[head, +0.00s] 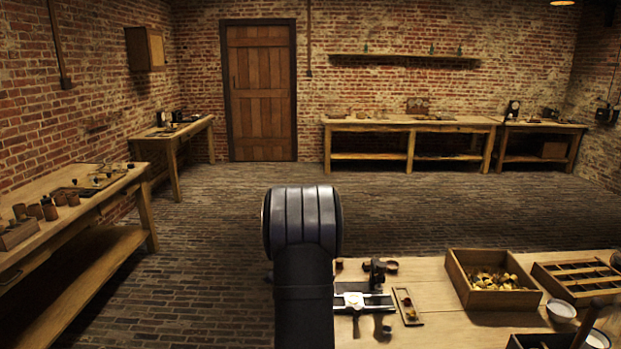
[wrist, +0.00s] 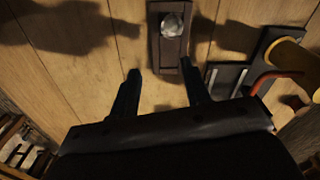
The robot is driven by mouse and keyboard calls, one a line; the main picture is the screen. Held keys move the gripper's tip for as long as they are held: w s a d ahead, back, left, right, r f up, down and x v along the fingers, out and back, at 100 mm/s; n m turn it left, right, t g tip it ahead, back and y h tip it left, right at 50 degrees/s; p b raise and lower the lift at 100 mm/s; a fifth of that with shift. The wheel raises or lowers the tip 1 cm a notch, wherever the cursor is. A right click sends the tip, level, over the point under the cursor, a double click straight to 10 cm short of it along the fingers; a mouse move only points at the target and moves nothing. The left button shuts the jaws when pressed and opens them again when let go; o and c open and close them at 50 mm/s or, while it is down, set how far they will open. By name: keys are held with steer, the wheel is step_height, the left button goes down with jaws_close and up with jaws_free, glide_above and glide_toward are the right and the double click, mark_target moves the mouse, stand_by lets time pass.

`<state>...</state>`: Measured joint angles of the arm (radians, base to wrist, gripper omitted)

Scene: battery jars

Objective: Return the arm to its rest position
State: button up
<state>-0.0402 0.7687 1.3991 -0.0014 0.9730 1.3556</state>
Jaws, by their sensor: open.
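My gripper (wrist: 160,80) shows in the wrist view with its two dark fingers apart and nothing between them. It is over a wooden bench top (wrist: 75,60). A narrow dark wooden holder (wrist: 168,52) with a shiny, pale rounded piece (wrist: 172,25) on it lies just beyond the fingertips. I cannot tell the height of the fingers above the bench. In the head view my dark arm (head: 303,270) rises in the foreground, left of the bench (head: 440,300); my gripper does not show there.
A dark fixture (wrist: 228,78) with a yellow cylinder (wrist: 294,58) and a reddish curved part (wrist: 272,80) is right of the fingers. In the head view, a wooden crate (head: 493,299) of yellowish pieces and a divided tray (head: 580,279) stand on the bench. Open floor (head: 200,270) lies left.

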steer(key=s+d+r, duration=0.3)
steer(key=d+r, duration=0.2)
steer(key=d, duration=0.3)
steer(key=w+d+r, duration=0.1)
steer(key=w+d, duration=0.3)
steer(key=d, duration=0.4)
steer(key=w+d, duration=0.4)
steer(key=d, duration=0.5)
steer(key=w+a+f, duration=0.4)
steer(key=w+a, duration=0.1)
steer(key=w+a+f, duration=0.2)
steer(key=a, duration=0.1)
steer(key=shift+w+a+f, duration=0.1)
steer(key=shift+w+f, duration=0.1)
steer(key=shift+w, duration=0.05)
steer(key=shift+o, duration=0.3)
